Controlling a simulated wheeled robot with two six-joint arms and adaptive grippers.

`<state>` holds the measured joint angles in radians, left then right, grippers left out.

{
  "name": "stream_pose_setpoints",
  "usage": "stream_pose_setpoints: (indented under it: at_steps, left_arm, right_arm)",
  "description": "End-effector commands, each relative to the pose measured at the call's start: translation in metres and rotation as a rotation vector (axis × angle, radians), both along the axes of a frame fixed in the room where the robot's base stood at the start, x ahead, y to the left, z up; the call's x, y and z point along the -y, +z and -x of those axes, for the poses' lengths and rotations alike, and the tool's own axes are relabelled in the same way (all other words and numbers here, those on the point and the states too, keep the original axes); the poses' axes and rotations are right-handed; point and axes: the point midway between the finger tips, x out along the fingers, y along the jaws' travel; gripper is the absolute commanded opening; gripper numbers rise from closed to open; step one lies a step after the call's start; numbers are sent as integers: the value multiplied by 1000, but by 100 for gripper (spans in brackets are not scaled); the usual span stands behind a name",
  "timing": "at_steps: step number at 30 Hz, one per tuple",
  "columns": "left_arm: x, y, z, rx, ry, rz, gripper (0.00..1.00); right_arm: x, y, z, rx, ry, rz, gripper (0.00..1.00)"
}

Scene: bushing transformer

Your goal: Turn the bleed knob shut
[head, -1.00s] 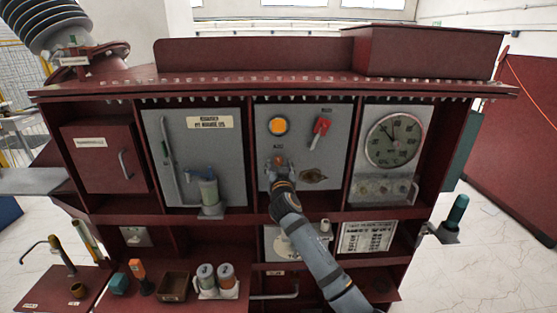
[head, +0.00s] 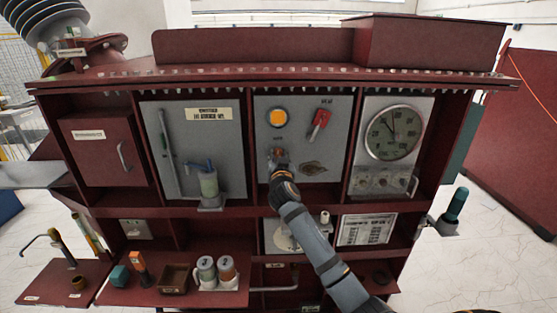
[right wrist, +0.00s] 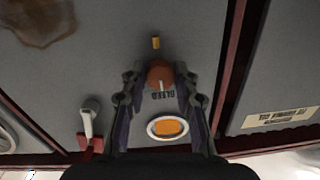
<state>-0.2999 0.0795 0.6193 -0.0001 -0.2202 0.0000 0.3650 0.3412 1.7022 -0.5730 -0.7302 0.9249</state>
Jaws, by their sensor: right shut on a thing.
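The bleed knob (right wrist: 160,75) is a round orange-brown knob with a pale line on its face, in the right wrist view. The word BLEED is printed beside it on the grey panel (head: 340,110). My right gripper (head: 278,156) is at the knob in the head view and hides most of it. In the right wrist view my right gripper (right wrist: 160,82) has one finger on each side of the knob and is shut on it. A small yellow mark (right wrist: 156,42) sits on the panel just past the knob. My left gripper is not in view.
An orange lamp (head: 278,118) and a red-handled switch (head: 320,120) sit above the knob. A round gauge (head: 394,134) is to the right. A lower shelf holds jars (head: 207,271) and an open box (head: 173,278). A brown stain (head: 313,168) marks the panel.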

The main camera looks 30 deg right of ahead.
Motion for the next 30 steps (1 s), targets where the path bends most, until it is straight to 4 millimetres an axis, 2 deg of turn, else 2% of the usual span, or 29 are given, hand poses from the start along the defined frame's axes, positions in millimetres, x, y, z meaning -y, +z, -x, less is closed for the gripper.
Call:
stream_pose_setpoints:
  at_steps: [1, 2, 10, 11, 15, 25, 30]
  left_arm:
    - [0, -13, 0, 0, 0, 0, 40]
    - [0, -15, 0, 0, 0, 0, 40]
    - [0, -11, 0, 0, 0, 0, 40]
    - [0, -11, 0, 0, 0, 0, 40]
    - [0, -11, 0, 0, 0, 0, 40]
    - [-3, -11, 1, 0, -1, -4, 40]
    - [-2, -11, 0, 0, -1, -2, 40]
  right_arm:
    - [0, -6, 0, 12, -1, -13, 0]
    - [0, -5, 0, 18, 0, -21, 0]
    - [0, 0, 0, 20, 1, -31, 0]
    - [0, 0, 0, 21, 1, -32, 34]
    - [0, 0, 0, 20, 1, -31, 52]
    - [-2, -1, 3, 20, 1, -30, 52]
    - [-16, -2, 27, 18, 2, -30, 52]
